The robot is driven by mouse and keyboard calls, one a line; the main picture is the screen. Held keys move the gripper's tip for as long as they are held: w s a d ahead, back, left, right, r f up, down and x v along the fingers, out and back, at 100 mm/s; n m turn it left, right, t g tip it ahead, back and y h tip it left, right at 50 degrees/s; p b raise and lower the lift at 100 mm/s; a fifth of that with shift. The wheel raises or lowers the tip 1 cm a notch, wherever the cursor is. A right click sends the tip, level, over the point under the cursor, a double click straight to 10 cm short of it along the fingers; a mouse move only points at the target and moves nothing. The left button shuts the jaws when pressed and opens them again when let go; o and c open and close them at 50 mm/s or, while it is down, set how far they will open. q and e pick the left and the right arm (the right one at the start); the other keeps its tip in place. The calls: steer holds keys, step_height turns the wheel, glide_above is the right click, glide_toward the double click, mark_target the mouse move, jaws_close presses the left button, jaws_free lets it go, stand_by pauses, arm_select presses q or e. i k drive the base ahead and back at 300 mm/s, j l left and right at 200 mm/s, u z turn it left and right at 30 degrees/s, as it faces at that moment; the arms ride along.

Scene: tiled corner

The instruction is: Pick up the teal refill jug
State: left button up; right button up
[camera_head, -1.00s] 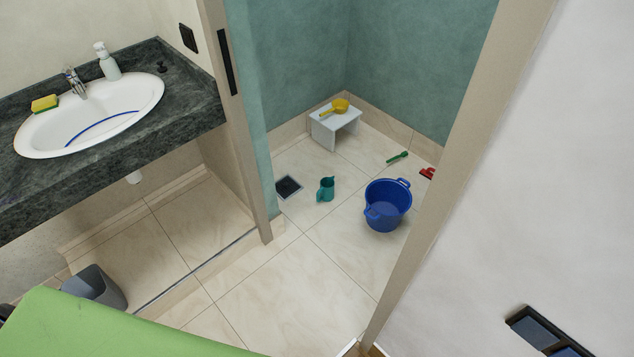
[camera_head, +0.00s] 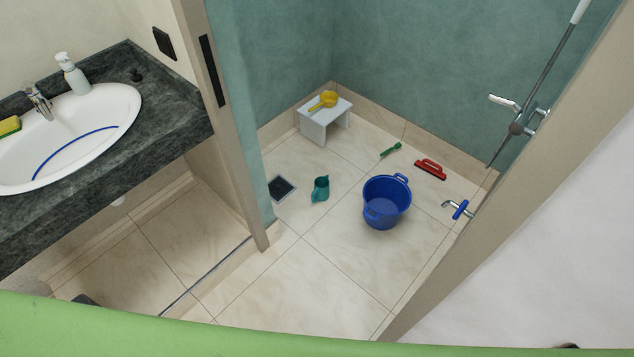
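The teal refill jug (camera_head: 320,189) stands on the tiled floor of the shower corner, beyond the door opening. It is between the dark floor drain and the blue bucket, apart from both. Neither of my grippers is in view. A green curved surface fills the bottom edge of the view.
A blue bucket (camera_head: 386,203) stands right of the jug. A white stool (camera_head: 326,122) holds a yellow scoop (camera_head: 325,100). A green brush (camera_head: 391,149), red squeegee (camera_head: 431,169) and wall tap (camera_head: 460,209) are farther right. Door frame posts (camera_head: 240,160) and a raised sill (camera_head: 200,279) border the opening.

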mark_target(321, 192)
steer(key=i+j, duration=0.3)
steer(key=i, duration=0.2)
steer(key=i+j+z, duration=0.1)
steer(key=i+j, duration=0.15)
steer(key=i, duration=0.2)
